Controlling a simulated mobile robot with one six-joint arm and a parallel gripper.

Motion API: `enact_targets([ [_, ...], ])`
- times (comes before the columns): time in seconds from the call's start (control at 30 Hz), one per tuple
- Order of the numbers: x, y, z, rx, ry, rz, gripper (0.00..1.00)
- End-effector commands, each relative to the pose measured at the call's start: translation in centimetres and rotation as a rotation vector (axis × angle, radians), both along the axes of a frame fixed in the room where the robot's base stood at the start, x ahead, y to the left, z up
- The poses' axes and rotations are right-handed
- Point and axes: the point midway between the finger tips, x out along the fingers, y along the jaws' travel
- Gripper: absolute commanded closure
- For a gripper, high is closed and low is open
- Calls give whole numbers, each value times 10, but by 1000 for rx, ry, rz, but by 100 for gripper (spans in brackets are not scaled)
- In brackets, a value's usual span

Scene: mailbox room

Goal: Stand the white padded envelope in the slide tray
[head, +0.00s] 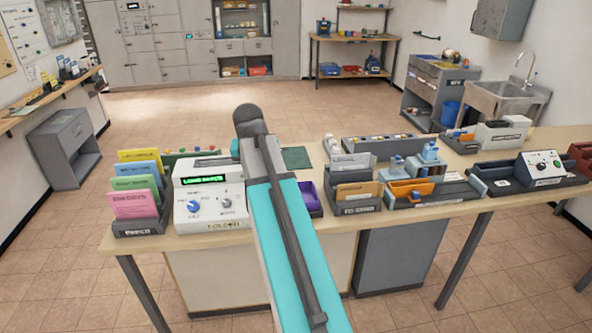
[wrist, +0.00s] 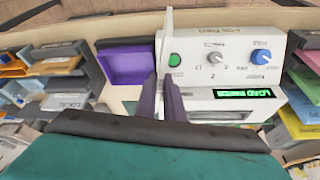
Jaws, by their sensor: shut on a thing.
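In the wrist view my gripper (wrist: 161,98) has its two dark fingers close together, shut on a thin white thing (wrist: 161,70) seen nearly edge-on. It looks like the white padded envelope, upright between the fingers, in front of the left edge of the white machine. An empty purple tray (wrist: 125,65) lies just left of the fingers; it also shows partly behind my arm in the head view (head: 309,198). I cannot read a label naming any tray as the slide tray. In the head view my arm hides the gripper and envelope.
The white machine (head: 209,203) has knobs and a lit green display. A rack of coloured cards (head: 135,192) stands left of it. The counter is crowded.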

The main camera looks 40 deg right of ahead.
Motion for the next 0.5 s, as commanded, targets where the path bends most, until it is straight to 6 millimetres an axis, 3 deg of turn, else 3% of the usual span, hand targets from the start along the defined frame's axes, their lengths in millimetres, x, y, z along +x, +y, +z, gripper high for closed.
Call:
enact_targets([
  [0.03, 8, 20, 0, 0, 0, 49, 100],
  [0.5, 50, 183, -2, 0, 0, 477, 100],
])
